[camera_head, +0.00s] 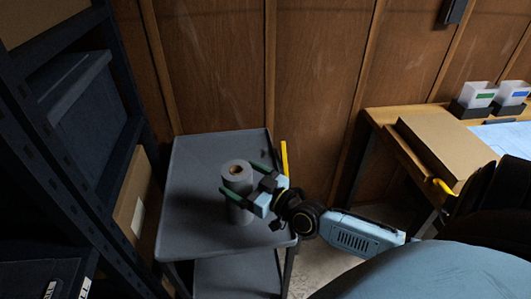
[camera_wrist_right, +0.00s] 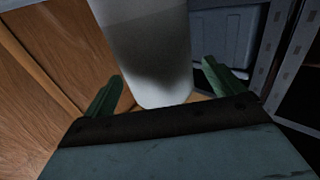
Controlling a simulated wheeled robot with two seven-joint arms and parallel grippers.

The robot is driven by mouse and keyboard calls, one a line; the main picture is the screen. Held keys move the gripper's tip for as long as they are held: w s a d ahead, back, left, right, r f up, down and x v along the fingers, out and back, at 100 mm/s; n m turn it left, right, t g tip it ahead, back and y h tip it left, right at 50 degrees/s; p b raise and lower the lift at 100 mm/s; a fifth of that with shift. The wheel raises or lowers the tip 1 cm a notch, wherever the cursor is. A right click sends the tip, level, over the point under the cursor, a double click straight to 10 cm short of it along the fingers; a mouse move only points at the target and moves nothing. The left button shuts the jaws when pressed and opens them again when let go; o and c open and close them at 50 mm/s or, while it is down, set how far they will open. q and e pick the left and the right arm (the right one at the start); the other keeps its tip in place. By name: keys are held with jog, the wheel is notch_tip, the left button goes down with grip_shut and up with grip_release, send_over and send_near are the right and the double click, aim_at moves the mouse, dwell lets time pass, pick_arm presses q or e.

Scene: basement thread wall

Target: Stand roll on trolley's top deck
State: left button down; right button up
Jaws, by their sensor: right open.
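A grey roll (camera_head: 237,176) with a brown core stands upright on the trolley's grey top deck (camera_head: 187,210). My right gripper (camera_head: 242,180) is at the roll, its green fingers open, one on each side of it. In the right wrist view the roll (camera_wrist_right: 150,50) shows pale between the open fingers of the right gripper (camera_wrist_right: 160,85), with a gap visible beside each finger. The lower part of the roll is partly hidden by the gripper in the head view. My left gripper is not in view.
Dark shelving (camera_head: 60,150) with bins stands left of the trolley, close to its edge. A wooden desk (camera_head: 385,118) with a cardboard box (camera_head: 440,148) and white containers (camera_head: 478,95) is at the right. A wood-panelled wall (camera_head: 215,60) stands behind. The deck's far part is bare.

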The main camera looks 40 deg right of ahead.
jog(key=v, duration=1)
jog(key=shift+d, duration=0.1)
